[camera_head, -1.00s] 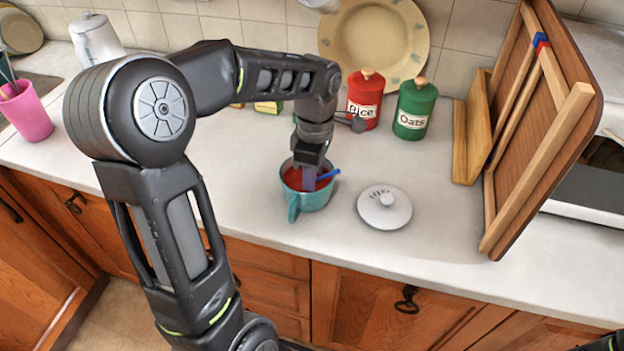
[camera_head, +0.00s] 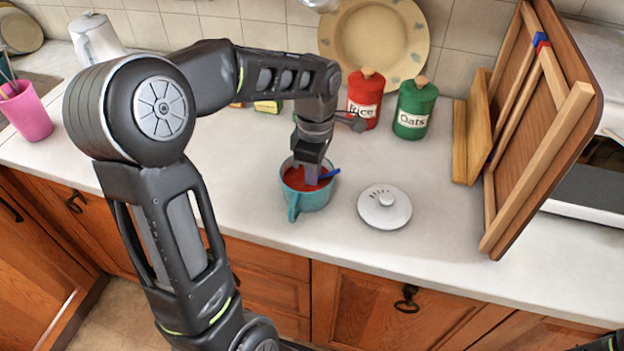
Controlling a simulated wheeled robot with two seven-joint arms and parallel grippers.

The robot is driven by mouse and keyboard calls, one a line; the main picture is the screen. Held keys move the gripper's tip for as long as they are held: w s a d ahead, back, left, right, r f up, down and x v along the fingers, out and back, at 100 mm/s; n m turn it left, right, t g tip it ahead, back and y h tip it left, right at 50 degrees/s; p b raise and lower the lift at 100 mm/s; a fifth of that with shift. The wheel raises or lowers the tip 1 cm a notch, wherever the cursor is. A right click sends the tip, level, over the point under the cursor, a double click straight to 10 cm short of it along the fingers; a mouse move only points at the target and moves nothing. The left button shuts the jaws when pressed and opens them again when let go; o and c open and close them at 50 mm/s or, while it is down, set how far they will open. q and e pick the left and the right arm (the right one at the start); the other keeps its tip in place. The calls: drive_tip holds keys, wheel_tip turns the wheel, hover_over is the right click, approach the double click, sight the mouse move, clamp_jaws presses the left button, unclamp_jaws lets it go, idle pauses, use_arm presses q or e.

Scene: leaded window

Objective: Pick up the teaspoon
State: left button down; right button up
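A teal mug (camera_head: 312,200) with red contents stands on the counter, its handle toward the front edge. A blue handle, which looks like the teaspoon (camera_head: 331,173), sticks out over the mug's right rim; its lower part is hidden. My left gripper (camera_head: 312,176) points down into the mug from above. Its fingers look close together, shut on the blue handle, though their tips are partly hidden. Of my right arm only a dark piece shows at the bottom right corner; its gripper is out of view.
A white lid (camera_head: 385,208) lies right of the mug. Red rice (camera_head: 365,98) and green oats (camera_head: 414,108) canisters stand behind. A wooden rack (camera_head: 540,130) stands at the right, a pink cup (camera_head: 26,112) at the far left. The counter is clear in front of the lid.

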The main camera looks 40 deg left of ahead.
idle(0.3)
use_arm(q)
wheel_tip(320, 180, up, 10)
idle(0.5)
drive_tip(key=shift+p, duration=0.3)
